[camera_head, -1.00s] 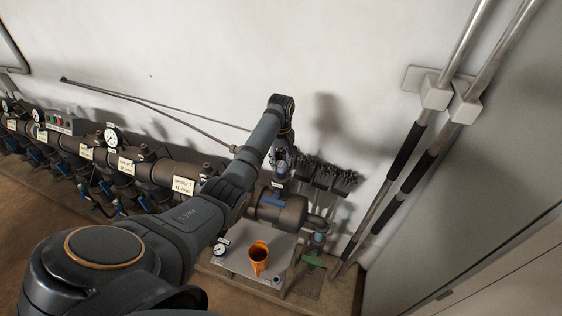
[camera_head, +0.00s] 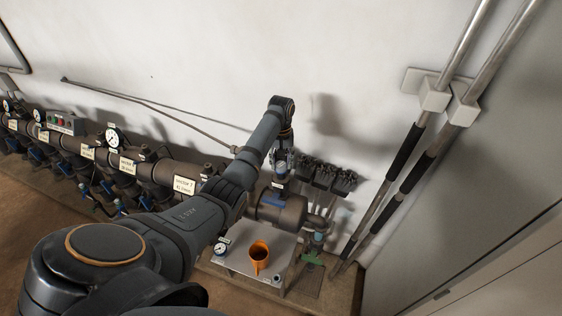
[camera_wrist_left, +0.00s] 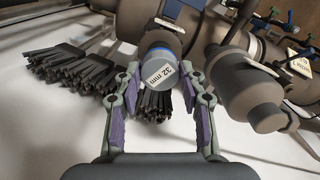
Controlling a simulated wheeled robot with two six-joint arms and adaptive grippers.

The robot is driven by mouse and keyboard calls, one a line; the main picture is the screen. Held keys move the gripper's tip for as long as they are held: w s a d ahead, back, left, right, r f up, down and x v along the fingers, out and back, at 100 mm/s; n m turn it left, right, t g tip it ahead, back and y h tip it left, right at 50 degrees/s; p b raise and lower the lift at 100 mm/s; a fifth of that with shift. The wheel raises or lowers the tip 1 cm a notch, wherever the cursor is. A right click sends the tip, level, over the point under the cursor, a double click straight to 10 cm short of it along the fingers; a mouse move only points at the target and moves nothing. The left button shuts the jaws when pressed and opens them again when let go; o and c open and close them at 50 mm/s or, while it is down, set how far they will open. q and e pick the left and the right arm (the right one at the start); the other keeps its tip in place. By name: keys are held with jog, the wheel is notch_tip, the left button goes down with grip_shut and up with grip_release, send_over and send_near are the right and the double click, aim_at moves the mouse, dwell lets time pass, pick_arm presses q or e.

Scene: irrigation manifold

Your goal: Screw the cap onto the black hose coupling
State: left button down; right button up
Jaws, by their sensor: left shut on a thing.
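My left gripper (camera_head: 282,168) points down beside the wall at the right end of the pipe row. In the left wrist view, my left gripper (camera_wrist_left: 161,72) has its two fingers shut on the sides of a grey round cap (camera_wrist_left: 163,72) marked "32 mm". A dark cylindrical coupling (camera_wrist_left: 162,38) lies in line behind the cap, with a blue ring between them. I cannot tell whether the cap is seated on it. In the head view the arm and fingers largely hide this spot. My right gripper is not in view.
The pipe manifold (camera_head: 150,172) runs left. Long poles (camera_head: 405,160) and a grey cabinet (camera_head: 470,210) stand right.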

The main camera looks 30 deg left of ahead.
pick_arm(q)
jog(key=m, duration=0.4)
jog(key=shift+m, duration=0.3)
jog(key=shift+m, duration=0.4)
jog(key=m, duration=0.6)
jog(key=shift+m, duration=0.3)
jog(key=c, duration=0.7)
grip_release()
notch_tip(320, 180, up, 8)
jog(key=shift+f, duration=0.25)
